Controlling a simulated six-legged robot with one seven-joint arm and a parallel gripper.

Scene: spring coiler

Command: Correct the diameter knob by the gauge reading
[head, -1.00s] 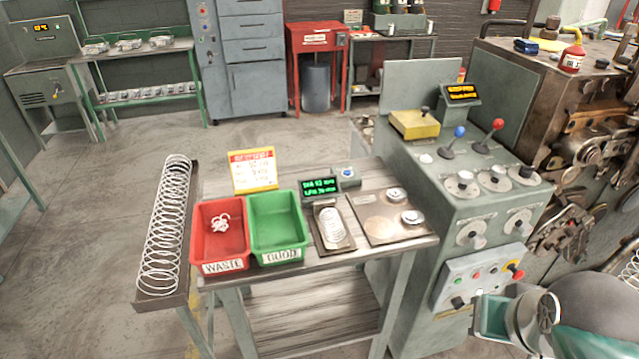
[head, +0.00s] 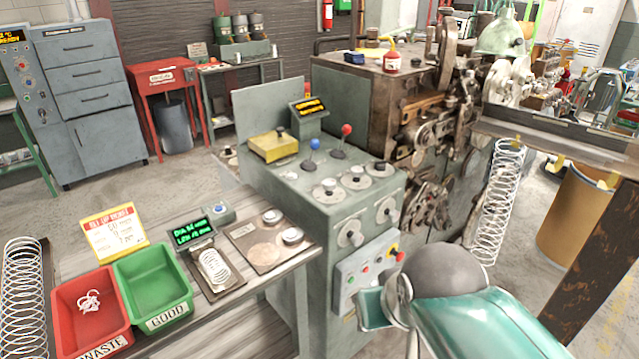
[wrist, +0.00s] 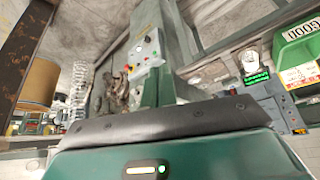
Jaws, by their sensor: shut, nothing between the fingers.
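The console (head: 300,230) carries several black-and-silver knobs. Three sit on its top, at left (head: 328,187), middle (head: 357,175) and right (head: 383,168). Two sit on its front, at left (head: 352,237) and right (head: 388,212). Their labels are too small to read, so I cannot tell which sets the diameter. The gauge display (head: 192,231) glows green with DIA and LEN lines; the digits are unclear. A short spring (head: 213,265) lies in front of it. My gripper (wrist: 165,112) is shut and empty, apart from the knobs; its fingertips are hard to make out.
A yellow-red set-up card (head: 113,233) stands behind the red waste bin (head: 68,318) and green good bin (head: 180,308). Blue-ball (head: 314,144) and red-ball (head: 346,130) levers rise from the console, near an amber display (head: 312,106).

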